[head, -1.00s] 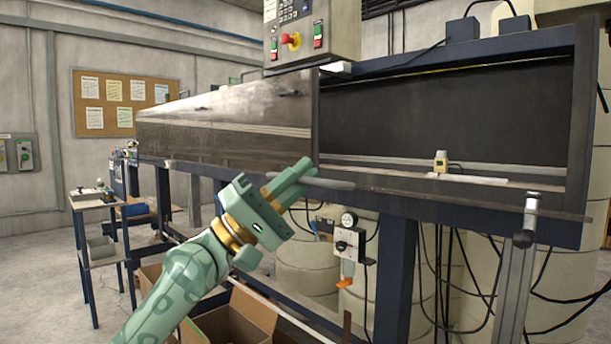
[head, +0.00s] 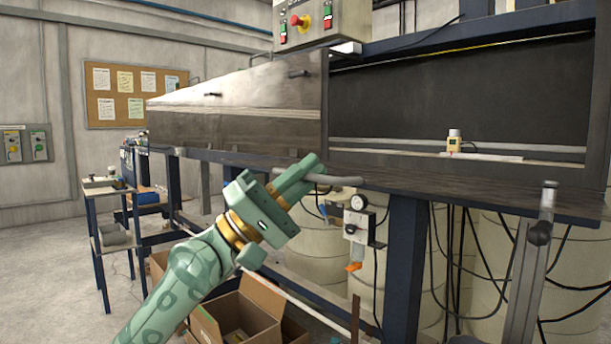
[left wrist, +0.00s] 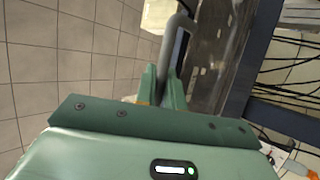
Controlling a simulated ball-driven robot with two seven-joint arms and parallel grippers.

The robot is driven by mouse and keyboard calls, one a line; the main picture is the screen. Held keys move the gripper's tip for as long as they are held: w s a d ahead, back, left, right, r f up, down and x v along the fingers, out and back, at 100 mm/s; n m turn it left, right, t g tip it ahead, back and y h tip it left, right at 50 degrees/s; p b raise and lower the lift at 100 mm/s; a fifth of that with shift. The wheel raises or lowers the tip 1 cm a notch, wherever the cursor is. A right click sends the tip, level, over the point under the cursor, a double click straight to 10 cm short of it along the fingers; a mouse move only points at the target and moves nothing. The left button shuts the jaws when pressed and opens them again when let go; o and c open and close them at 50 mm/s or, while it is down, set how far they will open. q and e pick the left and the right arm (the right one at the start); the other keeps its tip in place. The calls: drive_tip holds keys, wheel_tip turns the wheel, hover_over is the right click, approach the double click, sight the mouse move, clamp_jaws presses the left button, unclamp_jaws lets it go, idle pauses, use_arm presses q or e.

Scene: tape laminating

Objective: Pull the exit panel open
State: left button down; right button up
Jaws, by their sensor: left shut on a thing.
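A long dark flat panel (head: 455,186) runs along the front of the machine, below its opening. I take it for the exit panel. A grey bar handle (head: 343,180) is at its front edge. My left gripper (head: 312,172) is shut on this handle, whose right end sticks out past the fingers. In the left wrist view the curved grey handle (left wrist: 166,45) passes between the fingers (left wrist: 161,88), with the dark scuffed panel (left wrist: 222,45) beside it. The panel's exact tilt is hard to tell. My right gripper is not in view.
A metallic cover (head: 240,110) stands above the panel at left. A small white-and-yellow bottle (head: 453,141) stands in the opening. A grey post (head: 532,260) stands at the right. Open cardboard boxes (head: 262,305) and a small shelf (head: 110,230) are below and left.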

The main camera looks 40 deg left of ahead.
use_arm(q)
drive_tip(key=c, duration=1.5)
unclamp_jaws()
drive_tip(key=shift+s+r, duration=0.1)
